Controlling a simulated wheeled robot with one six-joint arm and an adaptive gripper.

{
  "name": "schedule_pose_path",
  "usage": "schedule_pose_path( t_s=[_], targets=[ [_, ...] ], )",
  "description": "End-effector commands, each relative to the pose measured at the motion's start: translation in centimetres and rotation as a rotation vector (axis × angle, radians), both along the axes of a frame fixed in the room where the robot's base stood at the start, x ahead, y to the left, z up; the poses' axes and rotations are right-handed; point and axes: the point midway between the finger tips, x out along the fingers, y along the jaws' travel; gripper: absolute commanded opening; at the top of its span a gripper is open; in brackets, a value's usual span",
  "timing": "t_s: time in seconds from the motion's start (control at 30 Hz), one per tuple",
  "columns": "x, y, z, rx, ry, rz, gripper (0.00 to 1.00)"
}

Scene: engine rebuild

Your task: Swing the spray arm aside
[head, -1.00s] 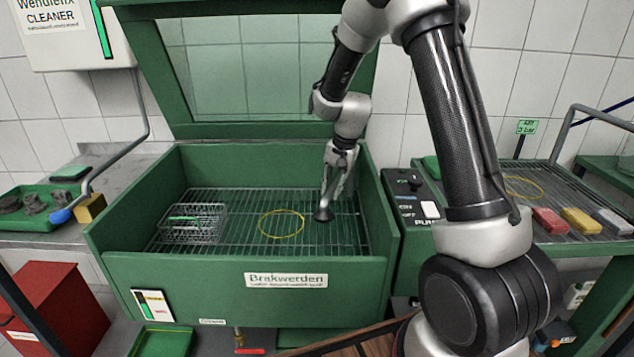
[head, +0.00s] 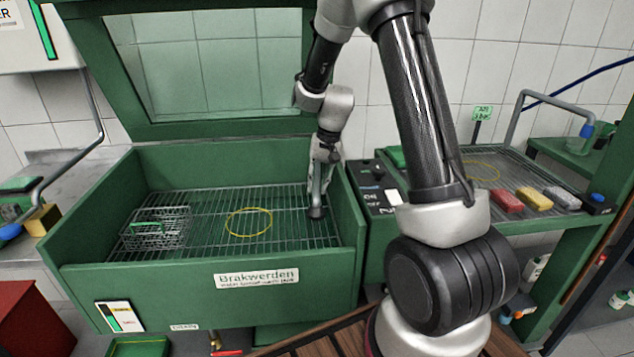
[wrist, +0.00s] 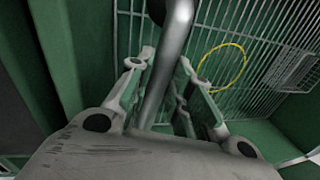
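The spray arm is a grey metal pipe with a dark round nozzle (head: 316,212), at the right side of the green wash cabinet's tub (head: 100,272). In the wrist view its pipe (wrist: 172,55) runs between the two fingers of my gripper (wrist: 165,58), which look closed against it on both sides. In the head view my gripper (head: 321,180) reaches down into the tub close to the right wall, with the nozzle below it just over the grid. The exact finger contact is small and partly hidden.
A wire basket (head: 158,230) stands at the left of the tub's grid, and a yellow ring (head: 249,222) lies mid-grid. The lid (head: 215,130) is raised. A control box (head: 375,185) and a side rack with coloured blocks (head: 507,200) stand to the right.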

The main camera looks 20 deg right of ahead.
Motion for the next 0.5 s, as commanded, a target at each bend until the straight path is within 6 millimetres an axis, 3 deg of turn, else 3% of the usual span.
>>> schedule_pose_path(
  t_s=[0.03,0.1,0.13,0.5],
  targets=[
    [0.12,-0.03,0.07,0.000,-0.003,-0.001,0.28],
    [0.10,-0.02,0.05,0.000,-0.003,-0.001,0.41],
    [0.10,-0.02,0.05,0.000,-0.003,-0.001,0.42],
    [0.07,-0.07,0.45,0.000,-0.003,-0.002,0.42]
  ],
)
